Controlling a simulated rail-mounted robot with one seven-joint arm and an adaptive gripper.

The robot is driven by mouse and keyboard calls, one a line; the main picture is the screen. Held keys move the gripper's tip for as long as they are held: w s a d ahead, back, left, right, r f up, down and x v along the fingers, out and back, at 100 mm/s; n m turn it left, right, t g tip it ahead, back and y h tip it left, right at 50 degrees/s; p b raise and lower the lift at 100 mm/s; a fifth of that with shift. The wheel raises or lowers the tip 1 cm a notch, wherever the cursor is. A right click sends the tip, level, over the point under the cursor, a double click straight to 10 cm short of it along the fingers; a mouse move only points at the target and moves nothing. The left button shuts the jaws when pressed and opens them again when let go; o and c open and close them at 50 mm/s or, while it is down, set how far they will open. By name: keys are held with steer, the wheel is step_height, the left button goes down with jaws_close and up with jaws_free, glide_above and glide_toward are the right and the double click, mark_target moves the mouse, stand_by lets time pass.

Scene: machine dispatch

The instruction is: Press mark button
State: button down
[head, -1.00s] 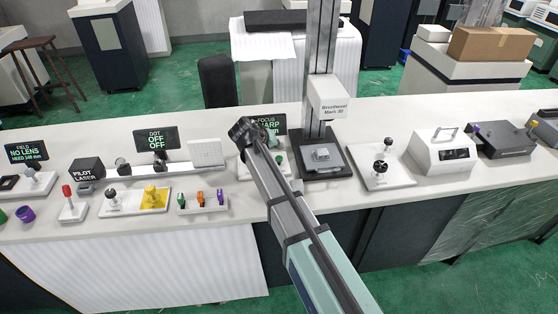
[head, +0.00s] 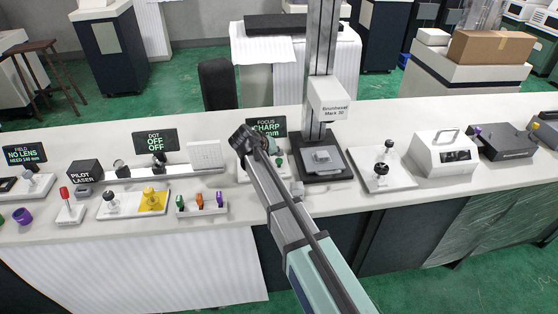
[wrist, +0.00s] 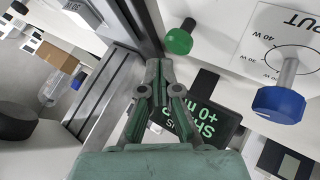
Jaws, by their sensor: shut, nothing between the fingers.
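A green round button (wrist: 180,41) on a short dark stem shows in the wrist view, just beyond my fingertips and slightly right of them. No label on it is readable, so I cannot confirm it is the mark button. A small green knob (head: 279,162) beside the machine column in the head view looks like the same one. My gripper (wrist: 158,66) is shut and empty, its fingertips apart from the green button in the picture. In the head view my arm hides the gripper. The column machine (head: 328,97) carries a "Mark 30" label.
A blue knob (wrist: 279,104) sits on an output dial at the right of the wrist view. A grey block (head: 320,156) lies on the machine's dark bed. Coloured pens (head: 200,201) stand in a tray to the left.

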mark_target(277, 160)
steer(key=shift+f, duration=0.15)
stand_by(0.6)
steer(key=shift+f+b, duration=0.3)
steer(key=shift+b, duration=0.1)
steer(key=shift+f+b, duration=0.4)
steer(key=shift+f, duration=0.15)
stand_by(0.8)
steer(key=shift+r, duration=0.15)
steer(key=shift+r+p, duration=0.35)
steer(key=shift+r, duration=0.5)
steer(key=shift+r+p, duration=1)
steer(key=shift+r, duration=1.55)
